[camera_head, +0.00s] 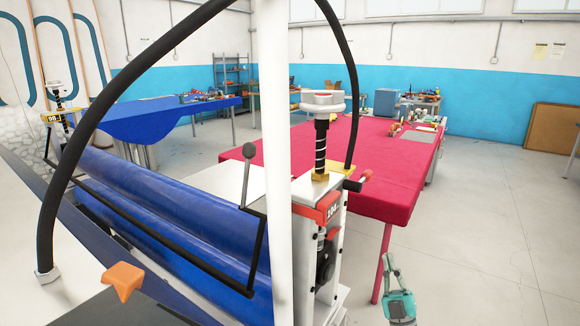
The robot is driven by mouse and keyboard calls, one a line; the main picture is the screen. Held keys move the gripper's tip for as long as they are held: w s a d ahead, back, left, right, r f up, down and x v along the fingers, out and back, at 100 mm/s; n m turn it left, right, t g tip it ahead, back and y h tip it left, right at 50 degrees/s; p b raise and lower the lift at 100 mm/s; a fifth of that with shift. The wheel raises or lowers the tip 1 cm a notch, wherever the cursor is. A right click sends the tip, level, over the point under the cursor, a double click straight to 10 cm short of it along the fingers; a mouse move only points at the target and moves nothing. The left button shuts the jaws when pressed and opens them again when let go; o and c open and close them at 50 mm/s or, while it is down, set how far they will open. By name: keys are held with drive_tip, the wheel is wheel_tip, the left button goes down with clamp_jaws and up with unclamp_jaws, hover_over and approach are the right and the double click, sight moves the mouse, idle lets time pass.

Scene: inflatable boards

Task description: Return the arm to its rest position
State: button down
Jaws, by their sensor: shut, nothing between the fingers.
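My gripper (389,259) shows low in the head view, right of centre, in front of the red-covered table's leg. Its grey fingers point up and are shut with nothing between them. Below them is a teal part of my arm (401,303). The rest of the arm is out of the picture. The gripper appears apart from the machine to its left.
A machine with blue rollers (165,215) and a white post (275,150) fills the left and centre. A red-covered table (395,180) stands behind the gripper, and a blue-covered table (165,115) further back. The floor (485,245) at right is clear.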

drive_tip(key=s+a+f+m+g+h, duration=0.25)
drive_tip(key=s+f, duration=0.35)
drive_tip(key=s, duration=0.3)
drive_tip(key=s+a+f+m+g+h, duration=0.1)
drive_tip(key=s+a+f+m+h, duration=0.2)
drive_tip(key=s+f, duration=0.55)
drive_tip(key=s+a+f+m+g+h, duration=0.15)
drive_tip(key=s+f+m, duration=0.3)
drive_tip(key=s, duration=0.55)
drive_tip(key=s+r+m+g, duration=0.1)
drive_tip(key=s+g, duration=0.3)
drive_tip(key=s, duration=0.9)
drive_tip(key=s+a+r+m+g, duration=0.1)
drive_tip(key=s+g, duration=0.3)
drive_tip(key=s, duration=1)
drive_tip(key=shift+a+r, duration=0.2)
drive_tip(key=shift+r, duration=0.55)
